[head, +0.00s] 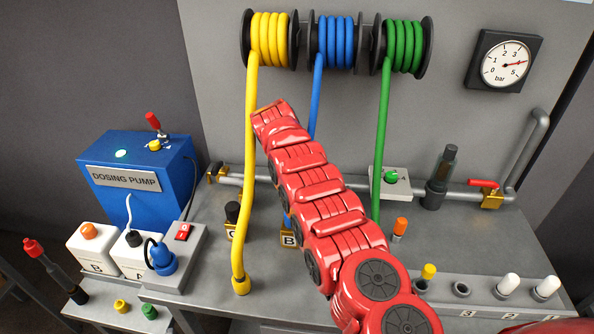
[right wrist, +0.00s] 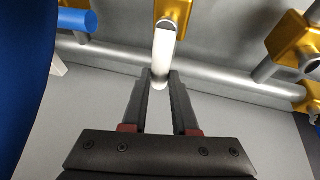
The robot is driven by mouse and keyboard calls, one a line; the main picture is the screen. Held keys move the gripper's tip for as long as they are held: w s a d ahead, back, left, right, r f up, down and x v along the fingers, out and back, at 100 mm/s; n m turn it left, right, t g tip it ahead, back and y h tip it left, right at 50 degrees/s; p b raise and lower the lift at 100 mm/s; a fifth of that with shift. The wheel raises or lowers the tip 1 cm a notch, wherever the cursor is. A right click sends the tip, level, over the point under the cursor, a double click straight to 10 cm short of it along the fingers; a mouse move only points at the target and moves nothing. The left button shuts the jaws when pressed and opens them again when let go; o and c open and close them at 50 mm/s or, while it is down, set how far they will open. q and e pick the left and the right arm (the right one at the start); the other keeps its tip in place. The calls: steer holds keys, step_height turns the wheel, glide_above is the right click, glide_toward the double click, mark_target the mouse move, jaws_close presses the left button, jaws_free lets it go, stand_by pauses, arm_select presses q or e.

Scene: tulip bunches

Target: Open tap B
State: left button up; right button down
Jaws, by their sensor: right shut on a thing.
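A label B (head: 288,240) shows on the bench below the blue hose (head: 315,95), and my right arm (head: 325,205) covers most of the tap there. In the right wrist view a pale lever (right wrist: 164,52) hangs from a brass tap body (right wrist: 173,10) and crosses in front of a grey pipe (right wrist: 110,58). My right gripper (right wrist: 160,82) is shut on the lever's end, with a dark finger on each side. In the head view this gripper is hidden behind my arm. My left gripper is in neither view.
A yellow hose (head: 247,170) hangs left of my arm and a green hose (head: 381,140) right of it. A blue dosing pump (head: 135,165) stands at the left. A red-handled tap (head: 487,185) is at the right. Another brass body (right wrist: 293,45) is at the wrist view's right.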

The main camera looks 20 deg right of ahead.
steer(key=c, duration=0.7)
jaws_free()
steer(key=shift+a+r+b, duration=0.2)
steer(key=shift+b, duration=0.45)
steer(key=shift+b+v, duration=1.2)
steer(key=shift+v, duration=7.2)
steer(key=shift+s+d+r, duration=0.1)
steer(key=shift+s+d, duration=0.05)
steer(key=shift+s, duration=0.05)
